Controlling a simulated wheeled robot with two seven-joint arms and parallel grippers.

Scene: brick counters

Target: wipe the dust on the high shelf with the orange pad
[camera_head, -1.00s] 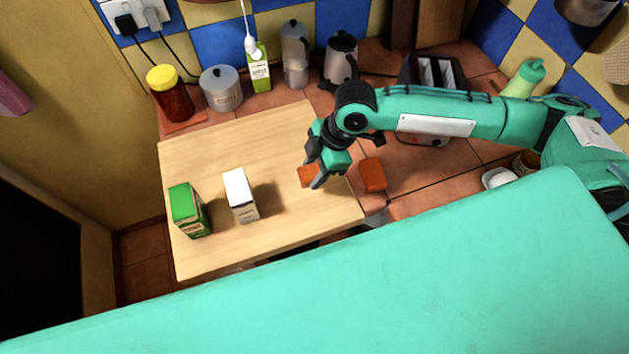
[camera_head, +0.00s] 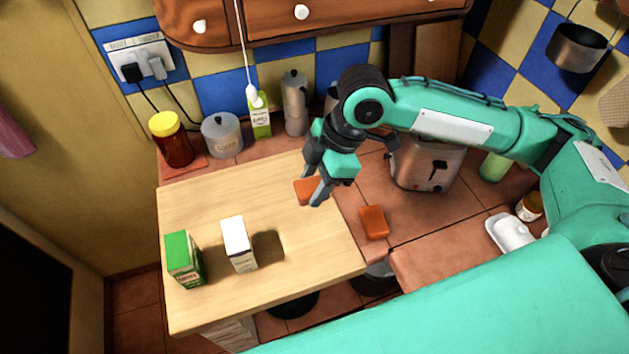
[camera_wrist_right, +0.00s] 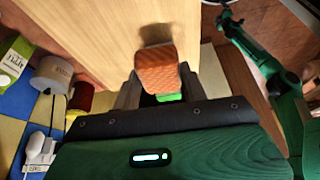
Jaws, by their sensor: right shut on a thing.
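My right gripper (camera_head: 320,190) is shut on an orange pad (camera_head: 305,191), held over the right part of a pale wooden top (camera_head: 250,195). The pad shows between its fingers in the right wrist view (camera_wrist_right: 157,68), with a green part behind it. I cannot tell the pad's height above the wood. I cannot make out dust, nor which surface is the high shelf. A green arm, seemingly my left one, shows in the right wrist view; its dark end (camera_wrist_right: 228,22) is too small to read.
A green carton (camera_head: 184,260) and a white carton (camera_head: 238,244) stand on the wooden top. An orange-red block (camera_head: 374,222) lies on the tiles right of it. A jar (camera_head: 171,140), canister (camera_head: 221,135) and toaster (camera_head: 425,165) stand behind. A wooden cupboard (camera_head: 340,22) hangs above.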

